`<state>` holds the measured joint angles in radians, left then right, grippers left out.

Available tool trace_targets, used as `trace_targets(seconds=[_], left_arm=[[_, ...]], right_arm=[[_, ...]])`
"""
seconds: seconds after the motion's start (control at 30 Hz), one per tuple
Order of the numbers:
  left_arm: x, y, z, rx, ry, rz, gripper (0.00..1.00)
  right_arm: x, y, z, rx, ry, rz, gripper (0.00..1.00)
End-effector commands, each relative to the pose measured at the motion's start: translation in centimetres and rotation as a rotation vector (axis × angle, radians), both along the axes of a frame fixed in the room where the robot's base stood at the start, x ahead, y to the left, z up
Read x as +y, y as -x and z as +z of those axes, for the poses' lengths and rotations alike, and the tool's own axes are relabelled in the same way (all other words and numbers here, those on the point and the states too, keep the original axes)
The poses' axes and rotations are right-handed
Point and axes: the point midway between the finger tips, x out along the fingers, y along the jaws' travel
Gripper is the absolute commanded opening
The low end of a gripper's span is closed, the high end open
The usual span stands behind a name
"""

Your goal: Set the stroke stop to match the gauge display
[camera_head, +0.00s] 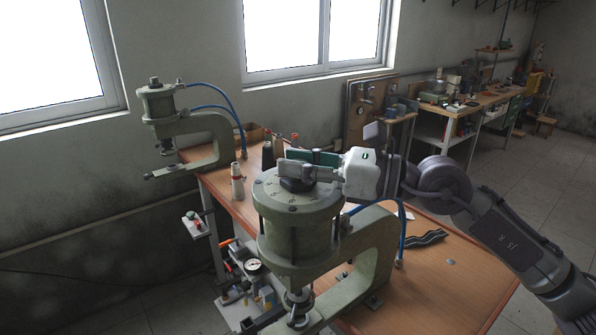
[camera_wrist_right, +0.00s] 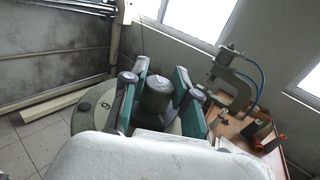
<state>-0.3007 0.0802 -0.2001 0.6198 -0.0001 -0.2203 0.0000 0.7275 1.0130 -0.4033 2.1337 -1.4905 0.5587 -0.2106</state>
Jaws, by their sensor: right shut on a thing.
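The near green press cylinder (camera_head: 290,225) has a round top dial plate (camera_head: 272,198) with marks around its rim. A dark stroke stop knob (camera_head: 296,185) sits at the dial's centre. My right gripper (camera_head: 290,164) is at the knob from the right, shut on it. In the right wrist view the knob (camera_wrist_right: 157,95) stands between the two green-padded fingers of my gripper (camera_wrist_right: 160,75). A digit, maybe 6 or 9, shows on the dial plate (camera_wrist_right: 103,106). A round gauge (camera_head: 253,266) with a white face is below left; its reading is too small to tell. My left gripper is not in view.
A second, similar press (camera_head: 205,130) stands at the far left end of the wooden table (camera_head: 440,285). Bottles (camera_head: 237,180) stand behind the near press. Blue hoses (camera_head: 402,235) run beside it. The table's right front part is mostly clear.

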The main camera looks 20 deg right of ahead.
Motion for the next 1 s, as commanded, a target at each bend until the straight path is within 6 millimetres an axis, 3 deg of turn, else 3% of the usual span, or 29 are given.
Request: trace_targets(seconds=[0.3, 0.33, 0.47, 0.8, 1.0], left_arm=[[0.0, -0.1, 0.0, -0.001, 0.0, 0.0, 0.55], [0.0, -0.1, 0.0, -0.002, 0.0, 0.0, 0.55], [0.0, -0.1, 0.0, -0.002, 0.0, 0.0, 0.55], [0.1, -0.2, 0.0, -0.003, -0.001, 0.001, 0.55], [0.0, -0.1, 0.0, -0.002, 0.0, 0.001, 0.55]], right_arm=[[0.0, 0.0, 0.0, 0.002, 0.0, 0.005, 0.0], [0.0, 0.0, 0.0, 0.002, 0.0, 0.005, 0.32], [0.0, 0.0, 0.0, 0.002, 0.0, 0.005, 0.54], [-0.1, 0.1, 0.0, 0.002, -0.001, 0.004, 0.55], [-2.1, 1.4, -0.2, 0.006, 0.003, 0.001, 0.55]])
